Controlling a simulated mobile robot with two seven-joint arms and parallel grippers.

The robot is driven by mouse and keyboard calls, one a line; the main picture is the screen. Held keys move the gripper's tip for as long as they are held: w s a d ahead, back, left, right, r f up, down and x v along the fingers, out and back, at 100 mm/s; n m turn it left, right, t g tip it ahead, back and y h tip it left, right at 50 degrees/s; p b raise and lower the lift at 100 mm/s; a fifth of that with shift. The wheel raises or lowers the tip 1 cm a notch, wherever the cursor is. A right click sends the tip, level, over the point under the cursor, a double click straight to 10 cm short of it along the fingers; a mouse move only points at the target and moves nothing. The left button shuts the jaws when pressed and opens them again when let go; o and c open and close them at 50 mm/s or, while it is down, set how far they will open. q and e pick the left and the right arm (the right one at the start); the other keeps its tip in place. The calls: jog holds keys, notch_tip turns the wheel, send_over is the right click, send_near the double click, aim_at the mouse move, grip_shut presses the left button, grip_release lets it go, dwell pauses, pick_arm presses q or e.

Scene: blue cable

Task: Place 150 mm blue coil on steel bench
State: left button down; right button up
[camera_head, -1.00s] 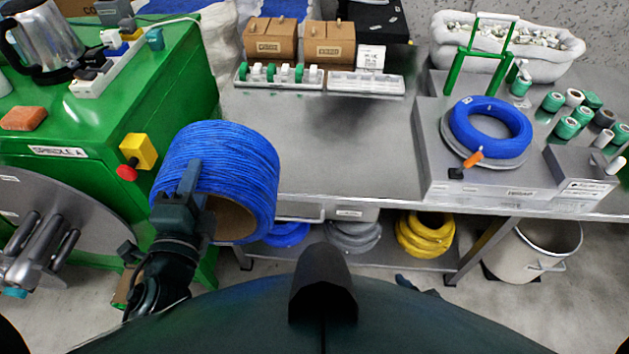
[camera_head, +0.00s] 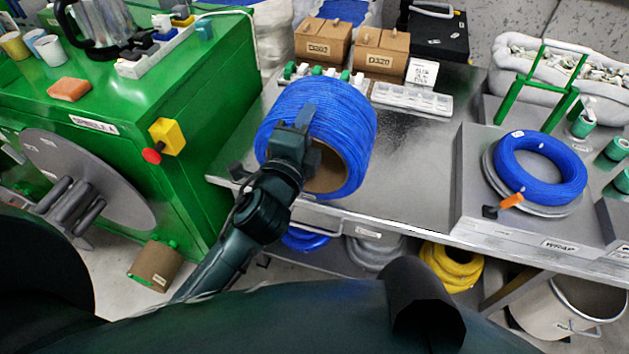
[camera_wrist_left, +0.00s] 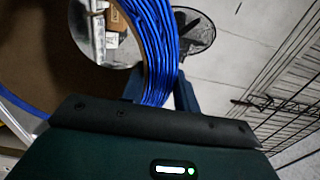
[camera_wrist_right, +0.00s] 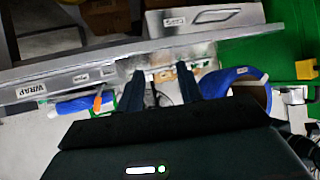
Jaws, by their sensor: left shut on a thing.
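The large blue coil (camera_head: 335,105), wound on a brown cardboard core, is held by my left gripper (camera_head: 297,128) at its near rim. In the head view it overlaps the left front part of the steel bench (camera_head: 410,185); whether it touches the top cannot be told. The right wrist view also shows the held coil (camera_wrist_right: 235,80) and the bench edge (camera_wrist_right: 130,52).
Brown boxes (camera_head: 322,40) and a white tray (camera_head: 411,100) stand behind the coil. A smaller blue coil (camera_head: 540,168) lies on the wrap station at the right. The green machine (camera_head: 190,140) is close on the left. The bench middle is bare.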

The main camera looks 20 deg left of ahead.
pick_arm(q)
notch_tip(320, 180, down, 9)
jog(key=b, duration=0.3)
jog(key=shift+w+r, duration=0.1)
jog(key=shift+r, duration=0.05)
jog(key=shift+d+f, duration=0.1)
jog(key=shift+f, duration=0.15)
jog(key=shift+r, duration=0.1)
pick_arm(e)
jog(key=shift+w+a+f+y, duration=0.1)
jog(key=shift+a+f+y, duration=0.3)
jog(key=shift+a+f, duration=0.1)
pick_arm(q)
jog(key=shift+f+b, duration=0.25)
jog(key=shift+b, duration=0.1)
jog(key=c, duration=1.1)
grip_release()
jog(key=shift+f, duration=0.2)
pick_arm(e)
jog(key=shift+f, duration=0.1)
